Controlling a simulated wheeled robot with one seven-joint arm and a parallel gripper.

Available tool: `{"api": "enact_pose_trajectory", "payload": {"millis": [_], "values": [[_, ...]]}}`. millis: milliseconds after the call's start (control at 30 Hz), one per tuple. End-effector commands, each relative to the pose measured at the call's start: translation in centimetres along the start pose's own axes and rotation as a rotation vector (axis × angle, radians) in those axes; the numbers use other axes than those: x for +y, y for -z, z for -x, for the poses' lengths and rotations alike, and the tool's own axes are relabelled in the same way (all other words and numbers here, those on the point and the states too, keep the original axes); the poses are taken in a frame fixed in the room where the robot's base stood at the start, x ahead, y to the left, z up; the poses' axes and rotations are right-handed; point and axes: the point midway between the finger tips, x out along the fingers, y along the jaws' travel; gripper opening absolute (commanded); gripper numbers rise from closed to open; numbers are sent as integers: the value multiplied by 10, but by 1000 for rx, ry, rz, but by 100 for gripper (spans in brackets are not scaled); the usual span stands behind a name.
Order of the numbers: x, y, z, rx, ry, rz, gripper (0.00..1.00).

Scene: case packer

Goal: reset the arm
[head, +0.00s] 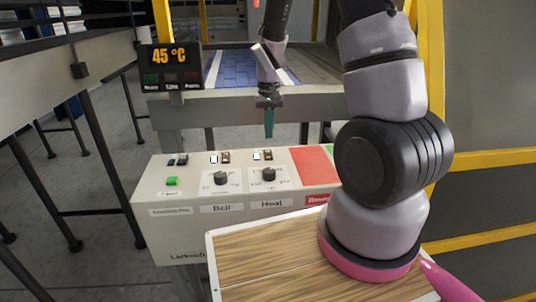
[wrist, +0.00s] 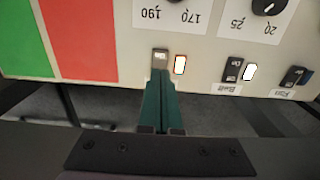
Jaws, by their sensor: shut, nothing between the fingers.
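My gripper (head: 268,124) hangs fingers-down in the head view, just behind the far edge of the control panel (head: 165,228). Its two green fingers are shut together with nothing between them. In the wrist view my gripper (wrist: 158,95) points at the panel, its tips over or close to a rocker switch beside a lit white-orange indicator (wrist: 180,65). I cannot tell whether the tips touch the switch. My arm rises from its base on the right and bends over the panel.
The panel carries the Belt knob (head: 221,178), the Heat knob (head: 268,174), a green button (head: 172,181) and a red area (head: 314,165). A display (head: 170,66) reads 45 °C. A blue conveyor belt (head: 240,68) lies behind. Yellow frame posts (head: 437,60) stand at the right.

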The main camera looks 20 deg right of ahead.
Motion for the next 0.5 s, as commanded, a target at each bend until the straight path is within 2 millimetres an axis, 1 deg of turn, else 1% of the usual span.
{"api": "enact_pose_trajectory", "payload": {"millis": [267,333,367,433,467,500], "values": [[0,0,1,0,0,0,0],[0,0,5,6,4,-2,0],[0,0,9,11,7,-5,0],[1,-1,24,31,20,-13,0],[2,-2,34,43,28,-19,0],[3,-5,48,61,40,-28,0]]}}
